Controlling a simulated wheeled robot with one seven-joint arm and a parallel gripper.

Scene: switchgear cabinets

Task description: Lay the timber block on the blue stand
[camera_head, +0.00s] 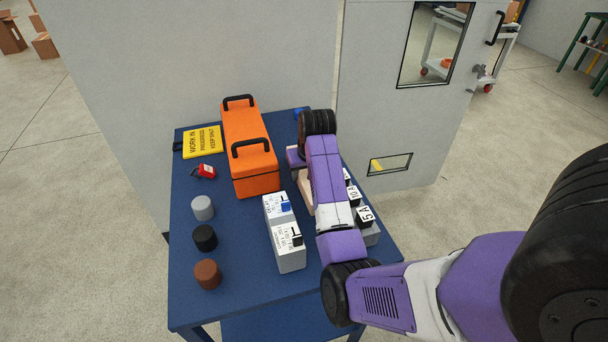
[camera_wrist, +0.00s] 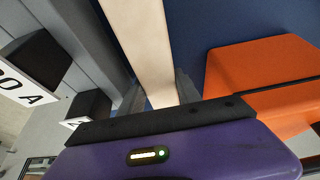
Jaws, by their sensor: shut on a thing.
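The timber block is a long pale piece of wood (camera_wrist: 145,40) in the wrist view. My gripper (camera_wrist: 160,98) is shut on it, with a grey finger on each side. In the head view a strip of the timber block (camera_head: 306,190) shows beside my arm, right of the orange toolbox; the arm hides the rest. The blue stand (camera_head: 235,294) looks to be the blue table under these things. I cannot tell whether the block touches its top.
An orange toolbox (camera_head: 248,150), a yellow sign (camera_head: 202,142), a red padlock (camera_head: 204,171), and grey (camera_head: 202,208), black (camera_head: 205,238) and brown (camera_head: 208,274) cylinders stand on the table. White-labelled boxes (camera_head: 284,232) are left of my arm, black-topped grey units (camera_head: 366,217) right.

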